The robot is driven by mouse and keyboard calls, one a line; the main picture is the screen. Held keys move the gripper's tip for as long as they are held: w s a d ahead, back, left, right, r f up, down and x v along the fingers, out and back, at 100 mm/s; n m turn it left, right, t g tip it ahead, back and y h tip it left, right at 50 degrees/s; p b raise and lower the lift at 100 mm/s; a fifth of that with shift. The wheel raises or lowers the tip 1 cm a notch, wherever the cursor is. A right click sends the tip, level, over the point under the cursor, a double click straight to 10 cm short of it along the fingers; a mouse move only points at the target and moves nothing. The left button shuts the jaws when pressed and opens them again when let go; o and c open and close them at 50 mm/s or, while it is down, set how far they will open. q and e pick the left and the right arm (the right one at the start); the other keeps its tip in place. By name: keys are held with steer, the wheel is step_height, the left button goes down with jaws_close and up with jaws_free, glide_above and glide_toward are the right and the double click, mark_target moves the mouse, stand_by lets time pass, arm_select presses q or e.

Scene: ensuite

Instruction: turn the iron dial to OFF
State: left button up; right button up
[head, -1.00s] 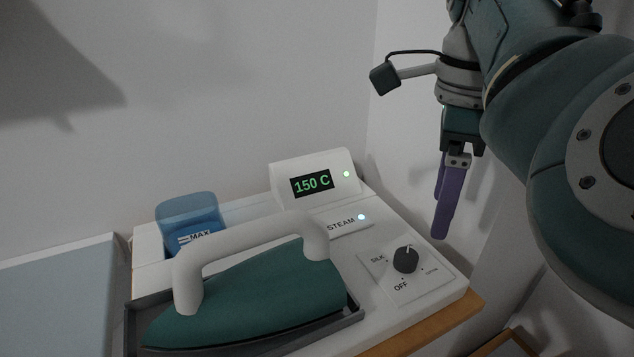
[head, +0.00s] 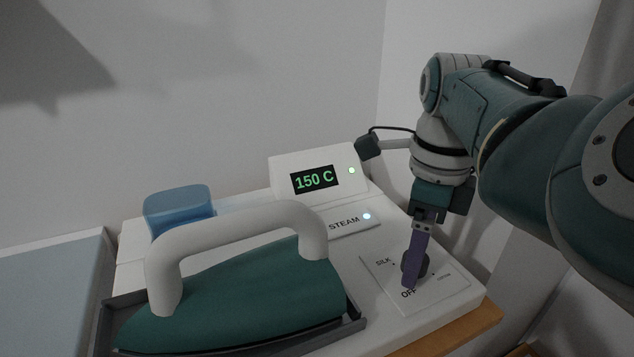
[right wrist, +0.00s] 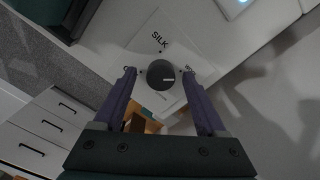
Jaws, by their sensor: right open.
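The iron dial (head: 422,266) is a round dark knob on a white plate at the right of the iron station. In the head view, a purple finger of my right gripper (head: 411,278) hides part of it. The right wrist view shows the dial (right wrist: 160,74) between the two open fingers (right wrist: 163,78), with a gap on each side. Its pale pointer mark points right, away from the partly hidden label on the left. SILK (right wrist: 160,42) is above it. The OFF label (head: 408,294) shows in the head view just below the fingertip. My left gripper is out of view.
The display (head: 314,179) reads 150 C, with a green light beside it. A lit STEAM button (head: 346,222) is left of my gripper. The teal iron (head: 235,290) rests in its grey tray at the left, with a blue water tank (head: 178,207) behind. A wall stands close at the right.

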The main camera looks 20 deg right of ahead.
jaws_close()
stand_by(0.6)
